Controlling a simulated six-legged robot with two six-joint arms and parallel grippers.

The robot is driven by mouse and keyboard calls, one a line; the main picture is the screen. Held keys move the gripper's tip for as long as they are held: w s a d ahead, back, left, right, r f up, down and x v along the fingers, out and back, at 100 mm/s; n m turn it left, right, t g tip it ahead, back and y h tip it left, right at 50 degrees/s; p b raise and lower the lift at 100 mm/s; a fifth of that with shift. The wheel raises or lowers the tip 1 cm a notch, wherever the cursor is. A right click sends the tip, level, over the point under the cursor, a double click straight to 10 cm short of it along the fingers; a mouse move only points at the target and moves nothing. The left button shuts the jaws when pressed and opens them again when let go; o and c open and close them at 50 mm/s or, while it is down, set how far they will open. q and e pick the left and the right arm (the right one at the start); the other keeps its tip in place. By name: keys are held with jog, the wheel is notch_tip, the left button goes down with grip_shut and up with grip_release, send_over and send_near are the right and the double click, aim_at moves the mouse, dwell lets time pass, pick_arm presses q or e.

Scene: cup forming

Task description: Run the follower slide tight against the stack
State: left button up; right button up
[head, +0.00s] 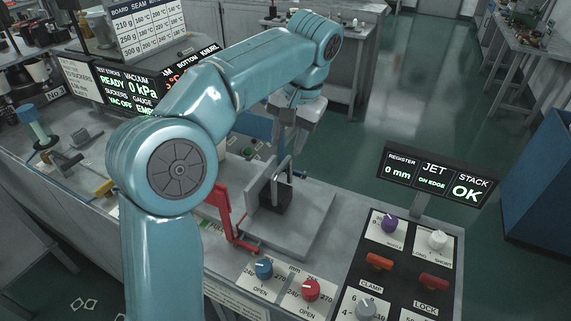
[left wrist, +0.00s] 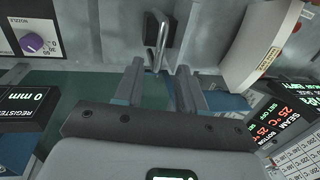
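The follower slide is a dark block (head: 275,197) with an upright silver handle (head: 283,172), on the grey tray right of the red bracket. A grey upright plate stands beside the block. In the left wrist view the handle (left wrist: 158,45) shows in front of the dark block (left wrist: 168,22). My left gripper (head: 284,142) is above the handle, pointing down. Its fingers (left wrist: 160,76) are apart, with the handle's end near the gap between their tips; I see no grip on it. I cannot make out the stack's sheets. My right gripper is not in view.
A red bracket (head: 224,212) stands at the tray's left. A display (head: 437,177) reads register 0 mm, jet on edge, stack OK. The tray's right part (head: 312,215) is bare.

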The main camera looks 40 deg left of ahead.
aim_at(283, 164)
pick_arm(q)
jog(key=f, duration=0.3)
jog(key=a+f, duration=0.1)
jog(key=f, duration=0.1)
jog(key=shift+s+a+f, duration=0.1)
jog(key=shift+f, duration=0.3)
jog(key=shift+s+r, duration=0.1)
jog(key=shift+s, duration=0.05)
jog(key=c, duration=0.4)
grip_shut()
